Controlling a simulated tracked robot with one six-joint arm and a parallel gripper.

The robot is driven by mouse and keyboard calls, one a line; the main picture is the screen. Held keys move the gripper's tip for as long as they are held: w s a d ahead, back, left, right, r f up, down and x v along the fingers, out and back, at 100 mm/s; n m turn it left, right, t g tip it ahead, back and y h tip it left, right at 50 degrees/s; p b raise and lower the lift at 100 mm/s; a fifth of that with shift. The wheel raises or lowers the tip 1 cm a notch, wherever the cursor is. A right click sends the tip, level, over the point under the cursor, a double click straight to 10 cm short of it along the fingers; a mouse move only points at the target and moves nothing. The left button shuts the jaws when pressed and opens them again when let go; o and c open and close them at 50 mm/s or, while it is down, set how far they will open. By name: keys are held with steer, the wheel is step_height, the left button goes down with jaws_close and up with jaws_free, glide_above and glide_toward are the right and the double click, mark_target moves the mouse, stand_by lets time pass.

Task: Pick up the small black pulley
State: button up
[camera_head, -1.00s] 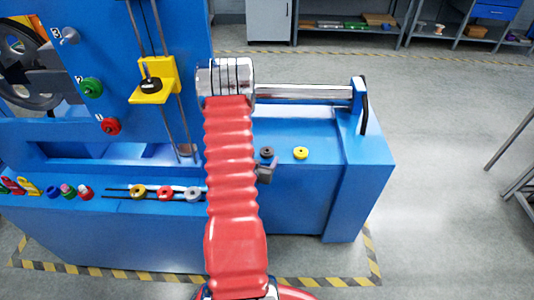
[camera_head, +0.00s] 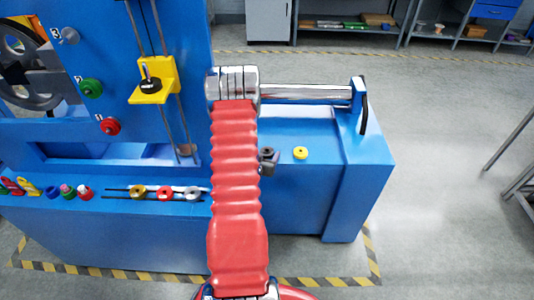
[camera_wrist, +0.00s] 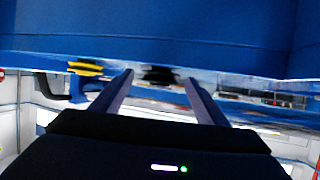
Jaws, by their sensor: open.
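The small black pulley (camera_head: 267,151) sits on the blue ledge of the machine, left of a small yellow pulley (camera_head: 300,153). In the head view my gripper (camera_head: 268,164) is right in front of the black pulley and partly covers it. In the wrist view the black pulley (camera_wrist: 158,75) appears dark and blurred, between the tips of the two open fingers of my gripper (camera_wrist: 159,80). Nothing is gripped. I cannot tell whether a finger touches the pulley. The yellow pulley (camera_wrist: 86,68) shows left of the fingers there.
A yellow bracket (camera_head: 165,75) with a black disc is on the upright panel. Coloured pulleys (camera_head: 165,193) lie in slots on the lower left ledge. The ledge right of the yellow pulley is clear.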

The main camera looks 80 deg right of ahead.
mark_target(265, 154)
steer(key=shift+c, duration=0.2)
steer(key=c, duration=1.1)
steer(key=shift+r, duration=0.2)
steer(key=shift+c, duration=0.2)
step_height(265, 154, up, 10)
steer(key=shift+f, duration=0.15)
stand_by(0.5)
